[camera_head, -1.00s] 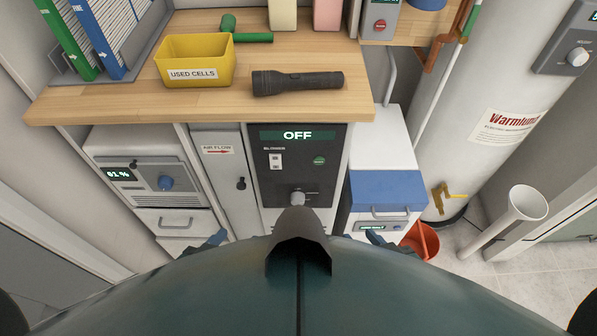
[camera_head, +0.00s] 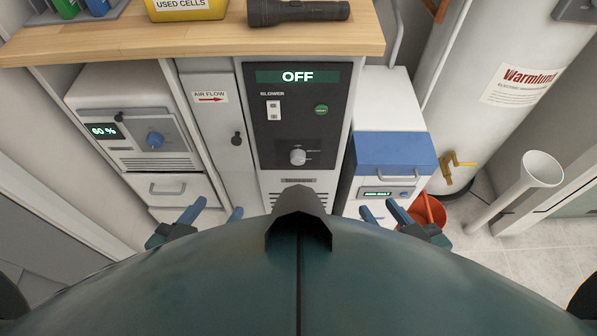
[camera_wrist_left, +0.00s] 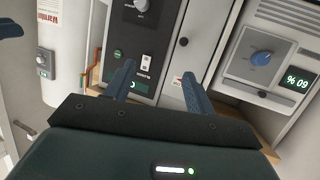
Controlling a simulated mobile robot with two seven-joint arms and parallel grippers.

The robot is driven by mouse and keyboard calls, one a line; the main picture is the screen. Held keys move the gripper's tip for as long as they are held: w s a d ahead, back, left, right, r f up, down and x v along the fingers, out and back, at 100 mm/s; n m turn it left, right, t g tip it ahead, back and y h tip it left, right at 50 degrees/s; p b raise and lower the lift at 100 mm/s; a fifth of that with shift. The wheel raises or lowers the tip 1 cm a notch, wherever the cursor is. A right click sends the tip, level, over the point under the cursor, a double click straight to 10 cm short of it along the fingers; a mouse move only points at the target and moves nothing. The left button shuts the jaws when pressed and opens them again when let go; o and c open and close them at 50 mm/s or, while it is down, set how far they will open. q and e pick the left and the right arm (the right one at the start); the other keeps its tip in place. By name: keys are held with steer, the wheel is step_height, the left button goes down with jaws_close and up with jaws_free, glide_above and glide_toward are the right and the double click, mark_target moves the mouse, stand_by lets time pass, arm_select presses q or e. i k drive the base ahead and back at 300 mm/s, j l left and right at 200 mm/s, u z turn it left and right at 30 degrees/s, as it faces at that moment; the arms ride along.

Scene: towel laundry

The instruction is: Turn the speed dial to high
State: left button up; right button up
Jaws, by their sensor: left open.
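The black blower panel (camera_head: 313,105) stands under the counter with its display reading OFF. It carries a grey-white dial (camera_head: 298,156) low in the middle, a white rocker switch (camera_head: 273,111) and a green button (camera_head: 321,110). The dial's small lettering is too small to read. In the left wrist view the dial (camera_wrist_left: 142,5) is cut by the top edge. My left gripper (camera_head: 213,213) is open and empty, below and left of the panel; its fingers also show in the left wrist view (camera_wrist_left: 157,72). My right gripper (camera_head: 382,212) is open and empty, below and right of it.
A unit with a blue dial (camera_head: 155,139) and a 60 % display stands at left. A narrow AIR FLOW door (camera_head: 220,130) lies between. A blue-lidded white box (camera_head: 394,153) stands right of the panel, near a red bucket (camera_head: 428,212). The wooden counter (camera_head: 205,40) overhangs above.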

mark_target(297, 157)
steer(key=l+u, duration=0.15)
steer(key=l, duration=1.55)
